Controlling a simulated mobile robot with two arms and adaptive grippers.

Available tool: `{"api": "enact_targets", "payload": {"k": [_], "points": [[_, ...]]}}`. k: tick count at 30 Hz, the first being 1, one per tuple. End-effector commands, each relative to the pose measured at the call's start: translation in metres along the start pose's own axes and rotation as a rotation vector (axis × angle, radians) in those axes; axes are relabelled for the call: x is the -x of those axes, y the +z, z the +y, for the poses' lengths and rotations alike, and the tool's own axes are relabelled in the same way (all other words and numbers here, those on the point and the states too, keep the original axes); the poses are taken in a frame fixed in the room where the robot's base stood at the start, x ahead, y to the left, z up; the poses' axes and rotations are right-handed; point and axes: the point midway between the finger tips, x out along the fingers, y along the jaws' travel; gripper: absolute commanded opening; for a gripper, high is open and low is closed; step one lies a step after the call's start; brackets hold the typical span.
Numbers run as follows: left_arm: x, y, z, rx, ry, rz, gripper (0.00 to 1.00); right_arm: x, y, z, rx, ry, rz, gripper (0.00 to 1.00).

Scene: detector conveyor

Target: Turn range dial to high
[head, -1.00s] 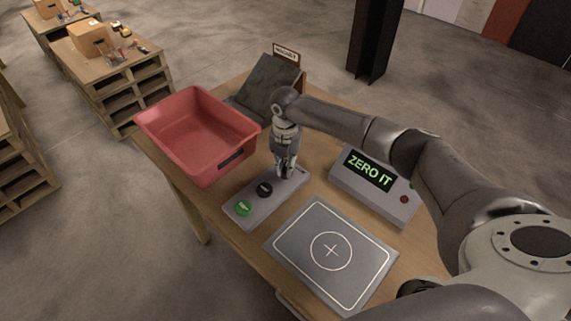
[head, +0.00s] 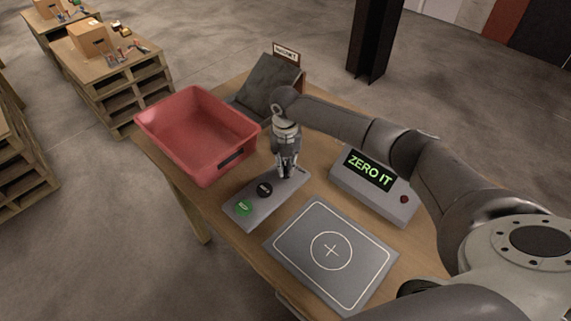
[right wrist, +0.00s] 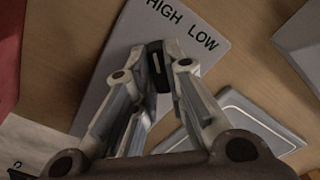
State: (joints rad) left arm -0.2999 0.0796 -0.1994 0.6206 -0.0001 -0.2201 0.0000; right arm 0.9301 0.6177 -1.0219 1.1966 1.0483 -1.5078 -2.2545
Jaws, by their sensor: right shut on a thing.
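My left gripper is not in view.
A red bin (head: 197,137) stands left of the panel. A display box (head: 372,190) reading "ZERO IT" is to the right. A grey plate (head: 331,250) with a circle and cross lies in front. A dark sloped stand (head: 268,85) is behind.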

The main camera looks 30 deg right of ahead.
Motion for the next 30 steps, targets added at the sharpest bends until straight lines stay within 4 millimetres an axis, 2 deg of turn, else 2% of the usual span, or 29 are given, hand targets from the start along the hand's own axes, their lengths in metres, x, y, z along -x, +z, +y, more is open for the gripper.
{"api": "enact_targets", "payload": {"k": [2, 3, 7, 16, 19, 23, 30], "points": [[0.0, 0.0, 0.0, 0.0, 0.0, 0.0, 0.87, 0.001, 0.001, 0.0, 0.002, 0.001, -0.002, 0.0], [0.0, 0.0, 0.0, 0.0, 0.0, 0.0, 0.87, 0.001, 0.001, 0.0, 0.002, 0.001, -0.002, 0.18], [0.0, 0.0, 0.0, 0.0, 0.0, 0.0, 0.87, 0.001, 0.001, 0.0, 0.001, 0.001, -0.002, 0.34], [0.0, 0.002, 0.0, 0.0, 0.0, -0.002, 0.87, 0.001, 0.0, 0.0, 0.001, 0.0, -0.001, 0.34], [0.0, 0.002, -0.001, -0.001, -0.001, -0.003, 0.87, 0.007, 0.001, 0.0, 0.001, 0.001, -0.002, 0.34], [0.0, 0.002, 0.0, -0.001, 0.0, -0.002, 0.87, 0.026, 0.002, 0.0, 0.002, 0.003, -0.005, 0.34], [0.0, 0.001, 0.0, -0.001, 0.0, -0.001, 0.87, 0.078, 0.001, 0.0, 0.002, 0.002, -0.005, 0.34]]}}
